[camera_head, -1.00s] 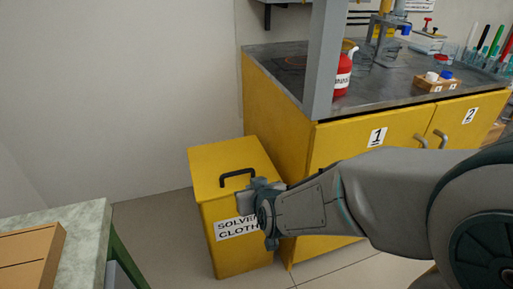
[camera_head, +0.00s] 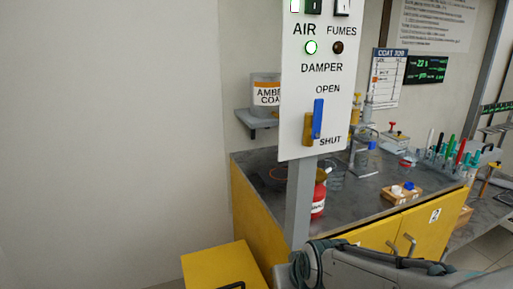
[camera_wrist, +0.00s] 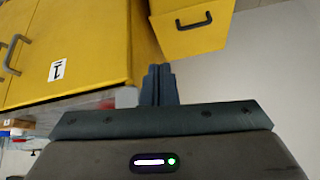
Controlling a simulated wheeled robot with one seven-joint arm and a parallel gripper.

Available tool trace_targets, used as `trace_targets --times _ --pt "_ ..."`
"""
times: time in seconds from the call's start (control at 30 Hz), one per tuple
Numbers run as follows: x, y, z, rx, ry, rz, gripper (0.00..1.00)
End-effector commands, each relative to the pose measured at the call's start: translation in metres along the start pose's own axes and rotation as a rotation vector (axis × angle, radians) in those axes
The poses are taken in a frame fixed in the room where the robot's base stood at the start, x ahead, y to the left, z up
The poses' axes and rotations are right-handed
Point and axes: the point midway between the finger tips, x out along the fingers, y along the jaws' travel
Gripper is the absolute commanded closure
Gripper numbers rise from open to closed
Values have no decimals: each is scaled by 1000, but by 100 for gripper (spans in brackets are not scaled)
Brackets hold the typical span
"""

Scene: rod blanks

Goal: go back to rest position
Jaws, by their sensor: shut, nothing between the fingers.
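My gripper (camera_wrist: 160,84) is in the middle of the wrist view, with its two dark fingers together and nothing between them. It points toward the gap between the yellow cabinet (camera_wrist: 75,40) and the yellow bin (camera_wrist: 198,38), touching neither as far as I can see. In the head view my arm crosses the bottom edge, in front of the cabinet (camera_head: 262,228); the fingers cannot be made out there.
The yellow bin (camera_head: 222,267) stands left of the cabinet. A grey post carries a switch panel (camera_head: 316,85) with a blue damper lever (camera_head: 318,118). The left wall side is clear.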

Motion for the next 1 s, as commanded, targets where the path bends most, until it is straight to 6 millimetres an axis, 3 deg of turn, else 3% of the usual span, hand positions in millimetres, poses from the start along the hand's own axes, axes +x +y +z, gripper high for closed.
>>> trace_targets --times 0.03,0.1,0.3,0.5,0.7,1.0 --pt "-30 5 -10 16 -21 12 100" --pt "-53 12 -12 34 -60 28 100" --pt "-121 30 -13 94 -171 76 100" --pt "-173 42 -9 148 -262 120 100" --pt "-192 47 -4 171 -304 140 100" --pt "-191 48 -2 173 -307 141 100"
